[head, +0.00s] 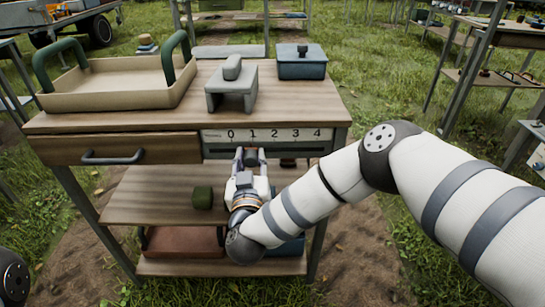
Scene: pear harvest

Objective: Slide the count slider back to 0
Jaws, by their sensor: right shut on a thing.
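The count slider's white scale (302,135), marked 0 to 4, is on the front of the wooden table at its right side. A dark slot (300,152) runs beneath the numbers. My right gripper (250,156) reaches up to the slot from below and is shut on the slider's knob, under about the 1 mark. The fingers hide most of the knob. My left gripper is out of view.
A drawer (120,150) with a dark handle is left of the scale. On the tabletop (315,100) stand a beige tray (115,97) with green handles, a grey block-like stand (230,92) and a blue lidded box (302,68). A green cube (203,197) sits on the shelf below.

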